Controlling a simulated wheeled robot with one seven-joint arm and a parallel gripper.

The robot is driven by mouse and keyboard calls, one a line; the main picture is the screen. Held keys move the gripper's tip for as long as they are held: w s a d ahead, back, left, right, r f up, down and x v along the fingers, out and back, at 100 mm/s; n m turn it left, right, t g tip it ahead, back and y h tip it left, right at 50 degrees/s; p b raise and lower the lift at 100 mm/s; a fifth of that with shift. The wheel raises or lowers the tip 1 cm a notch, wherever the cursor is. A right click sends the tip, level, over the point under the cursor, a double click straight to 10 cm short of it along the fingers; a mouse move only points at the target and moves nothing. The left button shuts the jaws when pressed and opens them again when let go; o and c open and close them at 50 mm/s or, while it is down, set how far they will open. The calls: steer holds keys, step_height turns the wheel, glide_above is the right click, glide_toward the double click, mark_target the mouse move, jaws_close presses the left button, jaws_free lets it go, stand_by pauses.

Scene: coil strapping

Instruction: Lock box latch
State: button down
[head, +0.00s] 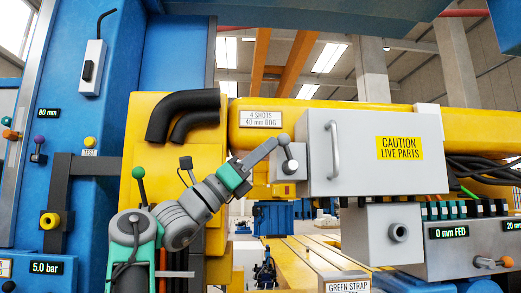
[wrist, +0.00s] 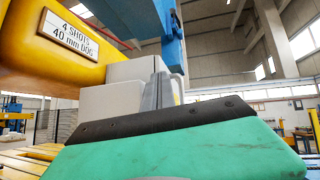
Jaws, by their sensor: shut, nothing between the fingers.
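The grey box (head: 350,180), with a yellow "CAUTION LIVE PARTS" label and a bar handle (head: 333,150), has its door closed flat. At its left side is a small grey latch block (head: 277,171) with a short lever (head: 288,152) that stands nearly upright, tilted slightly left, with a ball end. My gripper (head: 273,145) is shut and empty, its tips at or very near the lever's top ball from the left; I cannot tell whether they touch. In the wrist view my fingers (wrist: 158,92) point at pale grey box surfaces (wrist: 120,98), and the lever is not clearly seen.
A yellow beam with a "4 SHOTS" sign (head: 260,119) runs behind my gripper. Black hoses (head: 183,112) and a green-knobbed lever (head: 140,180) are at left. A grey housing (head: 382,232) and a "0 mm FED" display (head: 450,232) sit below the box.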

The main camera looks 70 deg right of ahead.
steer(key=shift+s+d+r+p, duration=0.3)
steer(key=shift+s+r, duration=0.35)
steer(key=shift+r, duration=0.2)
stand_by(0.3)
